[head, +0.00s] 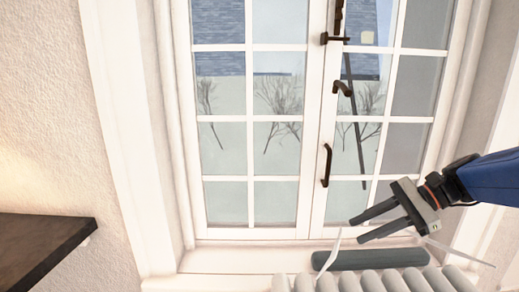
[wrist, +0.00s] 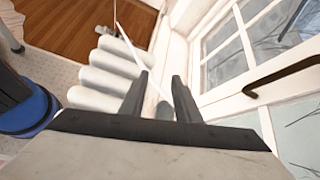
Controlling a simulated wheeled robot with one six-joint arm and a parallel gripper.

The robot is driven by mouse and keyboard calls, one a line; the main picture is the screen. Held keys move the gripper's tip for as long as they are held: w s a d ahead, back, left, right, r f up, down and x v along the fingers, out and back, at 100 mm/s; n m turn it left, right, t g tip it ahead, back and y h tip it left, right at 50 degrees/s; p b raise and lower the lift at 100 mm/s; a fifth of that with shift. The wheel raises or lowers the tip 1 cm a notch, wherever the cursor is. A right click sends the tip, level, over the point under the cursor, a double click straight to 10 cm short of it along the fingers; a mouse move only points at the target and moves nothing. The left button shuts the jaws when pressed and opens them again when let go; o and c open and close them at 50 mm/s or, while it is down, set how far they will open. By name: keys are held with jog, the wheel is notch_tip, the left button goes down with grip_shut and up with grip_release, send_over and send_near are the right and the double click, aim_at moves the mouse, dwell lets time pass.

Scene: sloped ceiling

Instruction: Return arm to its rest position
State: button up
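My gripper (head: 354,230) is at the right of the head view, in front of the window and above the sill. My blue arm enters from the right edge of the head view.
A white-framed window (head: 307,140) with dark handles (head: 327,165) stands close behind my gripper. A dark grey roll (head: 370,258) lies on the sill. A white ribbed radiator (head: 375,281) is below. A dark shelf (head: 38,248) juts out at lower left.

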jog(key=s+f+n+h, duration=0.2)
jog(key=s+n+h, duration=0.1)
jog(key=s, duration=0.1)
jog(key=s+f+n+h, duration=0.3)
jog(key=s+n, duration=0.1)
jog(key=s+d+f+n+t+h, duration=0.1)
jog(key=s+f+n+h, duration=0.2)
jog(key=s+n, duration=0.1)
jog(key=shift+s+f, duration=0.25)
jog(key=shift+s, duration=0.1)
jog(key=shift+s+d+f+n+t+h, duration=0.15)
jog(key=shift+d+n+t+h, duration=0.2)
jog(key=shift+n, duration=0.35)
jog(key=shift+s+d+r+n+t+h, duration=0.1)
jog(key=shift+s+d+n+t+h, duration=0.25)
jog(key=shift+n, duration=0.35)
jog(key=shift+d+f+n+t+h, duration=0.1)
jog(key=shift+d+n+t+h, duration=0.1)
jog(key=shift+d+n+t, duration=0.35)
jog(key=shift+o, duration=0.4)
jog(key=shift+a, duration=0.3)
